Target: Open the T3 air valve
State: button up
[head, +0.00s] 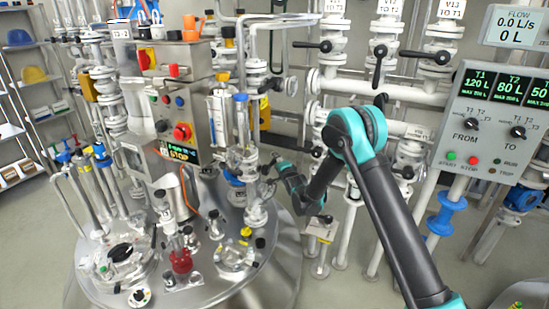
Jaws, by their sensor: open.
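My arm comes up from the lower right, bends at a teal elbow and reaches down and left. My gripper (268,166) is small and dark at the arm's far end, beside the pipe column (242,140) on the reactor lid. It is open; I cannot tell whether it touches anything. No label that I can read marks a T3 air valve. Black-handled valves (325,46) stand on the pipes at the back, under white tags that are partly readable. A small pale box (320,232) with a label too small to read is below the wrist.
The steel reactor lid (215,285) carries many fittings and a control box (172,105) with a red button. A grey panel (500,110) with T1 and T2 displays stands at right. Shelves (30,95) with helmets are at left. Some floor is clear at lower left.

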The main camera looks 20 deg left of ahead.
jog(key=shift+w+a, duration=0.3)
jog(key=shift+w, duration=0.1)
grip_shut()
